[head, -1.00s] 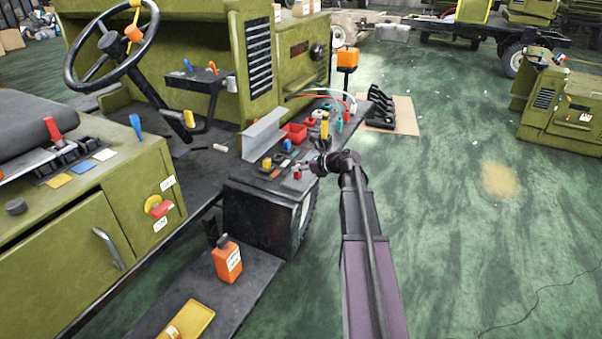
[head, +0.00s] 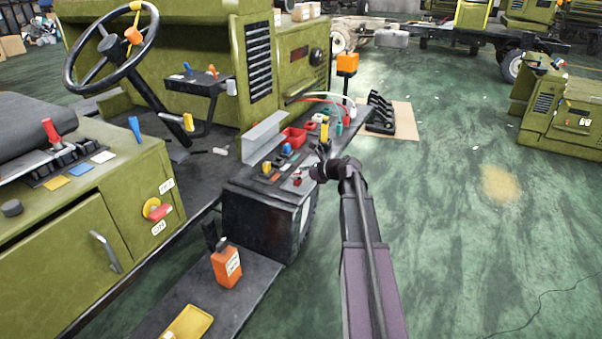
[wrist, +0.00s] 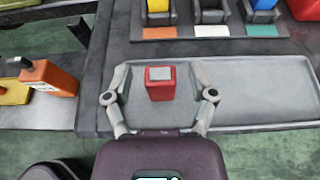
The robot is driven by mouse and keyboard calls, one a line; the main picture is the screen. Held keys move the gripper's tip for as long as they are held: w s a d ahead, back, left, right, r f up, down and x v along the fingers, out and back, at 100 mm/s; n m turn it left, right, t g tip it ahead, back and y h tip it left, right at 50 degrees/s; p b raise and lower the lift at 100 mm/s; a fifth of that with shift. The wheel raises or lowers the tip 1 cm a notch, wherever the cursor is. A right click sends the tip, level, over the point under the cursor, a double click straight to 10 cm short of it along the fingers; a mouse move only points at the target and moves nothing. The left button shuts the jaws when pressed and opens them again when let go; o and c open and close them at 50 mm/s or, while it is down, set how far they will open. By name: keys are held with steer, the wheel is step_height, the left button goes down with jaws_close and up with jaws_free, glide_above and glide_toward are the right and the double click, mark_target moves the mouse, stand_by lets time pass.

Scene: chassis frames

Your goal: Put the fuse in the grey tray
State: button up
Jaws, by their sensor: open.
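The fuse (wrist: 160,84) is a small red block with a pale grey top. In the wrist view it stands on the floor of the shallow grey tray (wrist: 262,112), near the tray's left end. My gripper (wrist: 160,72) is open, with one finger on each side of the fuse and a visible gap to each. In the head view my gripper (head: 309,174) is low over the near end of the dark bench, and the fuse (head: 297,181) shows as a small red spot beside it. The tray is hard to make out there.
Behind the tray are dark holders with orange (wrist: 159,33), white and teal strips; one holds a yellow block (wrist: 158,6). A red bin (head: 293,134) and a grey angled plate (head: 262,137) stand farther along the bench. An orange bottle (head: 227,266) stands lower. Green floor at right is open.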

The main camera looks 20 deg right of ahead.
steer(key=shift+r, duration=0.1)
steer(key=shift+r, duration=0.15)
steer(key=p+v, duration=0.5)
steer(key=v, duration=0.7)
steer(key=shift+a, duration=0.15)
stand_by(0.5)
steer(key=s+a+f+n+g+h, duration=0.1)
steer(key=s+a+f+n+g, duration=0.2)
steer(key=a+n, duration=0.4)
steer(key=s+a+f+n+g+h, duration=0.1)
steer(key=s+a+f+n+g, duration=0.25)
steer(key=a, duration=0.65)
steer(key=s+a+f+n+g+h, duration=0.4)
steer(key=s+a+n, duration=0.5)
steer(key=n, duration=0.9)
steer(key=shift+s+a+f+h, duration=0.35)
steer(key=shift+a+f+h, duration=0.15)
steer(key=shift+a+h, duration=0.65)
